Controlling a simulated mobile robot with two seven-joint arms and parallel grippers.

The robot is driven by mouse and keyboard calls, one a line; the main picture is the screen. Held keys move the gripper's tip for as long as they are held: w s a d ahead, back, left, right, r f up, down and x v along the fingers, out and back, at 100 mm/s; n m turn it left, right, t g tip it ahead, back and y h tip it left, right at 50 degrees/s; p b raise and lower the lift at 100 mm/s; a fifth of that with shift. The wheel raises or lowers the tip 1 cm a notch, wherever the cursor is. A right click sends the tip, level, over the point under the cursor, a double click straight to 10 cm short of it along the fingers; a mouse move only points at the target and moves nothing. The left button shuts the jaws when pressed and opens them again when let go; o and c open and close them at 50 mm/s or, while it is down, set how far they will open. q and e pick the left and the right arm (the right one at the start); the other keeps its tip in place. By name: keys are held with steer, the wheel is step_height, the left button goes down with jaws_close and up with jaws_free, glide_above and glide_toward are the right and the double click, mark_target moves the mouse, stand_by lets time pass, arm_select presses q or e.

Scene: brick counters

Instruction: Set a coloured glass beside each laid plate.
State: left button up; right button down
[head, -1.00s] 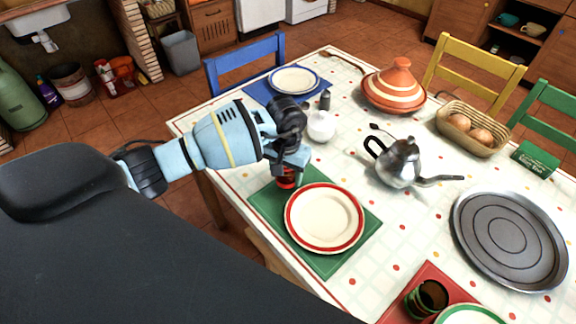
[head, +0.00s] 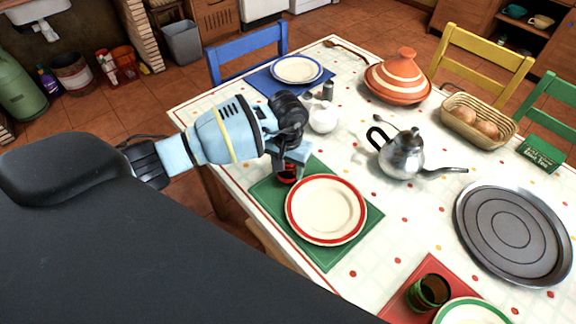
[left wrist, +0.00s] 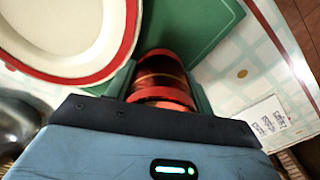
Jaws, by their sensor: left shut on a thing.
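My left gripper (head: 288,170) is shut on a red glass (head: 287,175), which also shows between the fingers in the left wrist view (left wrist: 160,78). The glass is over or on the green mat (head: 328,256), beside the red-rimmed plate (head: 326,209); I cannot tell whether its base touches. A dark glass with green bands (head: 429,291) stands on the red mat (head: 398,305) by the green-rimmed plate (head: 470,312), cut off at the bottom edge. A blue-rimmed plate (head: 297,69) lies on the blue mat (head: 262,88) with no glass seen beside it. My right gripper is out of view.
A white pot (head: 323,118), a steel kettle (head: 402,158), a clay tagine (head: 399,80), a bread basket (head: 480,123) and a round metal tray (head: 513,232) stand on the table. Blue (head: 246,51), yellow (head: 484,66) and green chairs (head: 556,105) surround it.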

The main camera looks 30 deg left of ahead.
arm_select(q)
steer(key=shift+f, duration=0.3)
steer(key=shift+f, duration=0.1)
steer(key=o, duration=1.2)
steer(key=shift+o, duration=0.2)
steer(key=shift+r, duration=4)
